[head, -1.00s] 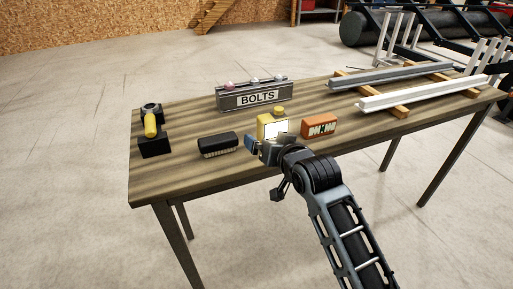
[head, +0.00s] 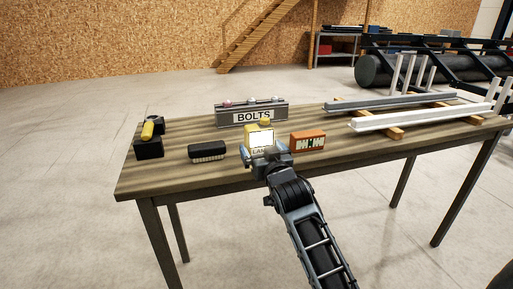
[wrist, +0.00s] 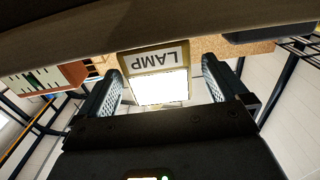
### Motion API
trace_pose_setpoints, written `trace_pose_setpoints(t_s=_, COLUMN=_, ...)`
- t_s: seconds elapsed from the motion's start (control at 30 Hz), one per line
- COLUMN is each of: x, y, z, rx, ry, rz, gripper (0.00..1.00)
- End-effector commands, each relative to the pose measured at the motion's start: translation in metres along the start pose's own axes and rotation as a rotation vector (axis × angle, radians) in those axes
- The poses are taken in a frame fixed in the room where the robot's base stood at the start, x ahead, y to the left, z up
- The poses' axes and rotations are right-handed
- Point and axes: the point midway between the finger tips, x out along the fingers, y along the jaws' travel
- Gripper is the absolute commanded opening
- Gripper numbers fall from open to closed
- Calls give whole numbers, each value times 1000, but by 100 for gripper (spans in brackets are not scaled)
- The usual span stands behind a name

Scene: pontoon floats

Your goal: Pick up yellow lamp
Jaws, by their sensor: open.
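The yellow lamp (head: 259,133) stands on the wooden table near its front middle, with a bright white panel and a yellow knob on top. In the wrist view the lamp (wrist: 154,58) appears upside down, and its "LAMP" label is readable. My gripper (head: 266,153) is open right in front of the lamp and hides its lower part in the head view. In the wrist view the fingers (wrist: 162,76) stand apart on either side of the lamp, with gaps visible; whether they touch it cannot be told.
A black brush (head: 207,152) lies left of the lamp, and an orange box (head: 308,141) stands close on its right. A grey BOLTS rack (head: 252,115) is behind. A yellow-handled tool (head: 147,130) rests on a black block (head: 149,148) at left. Long metal bars (head: 420,117) lie at right.

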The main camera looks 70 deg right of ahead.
Motion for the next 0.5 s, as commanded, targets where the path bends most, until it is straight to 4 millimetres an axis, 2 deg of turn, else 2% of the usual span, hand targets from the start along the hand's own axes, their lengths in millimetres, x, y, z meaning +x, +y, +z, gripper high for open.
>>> trace_pose_setpoints(t_s=0.4, x=52, y=4, z=-2, rx=1, ry=-1, rz=-1, gripper=100)
trace_pose_setpoints(t_s=0.5, x=60, y=4, z=-1, rx=1, ry=0, rz=-1, gripper=100)
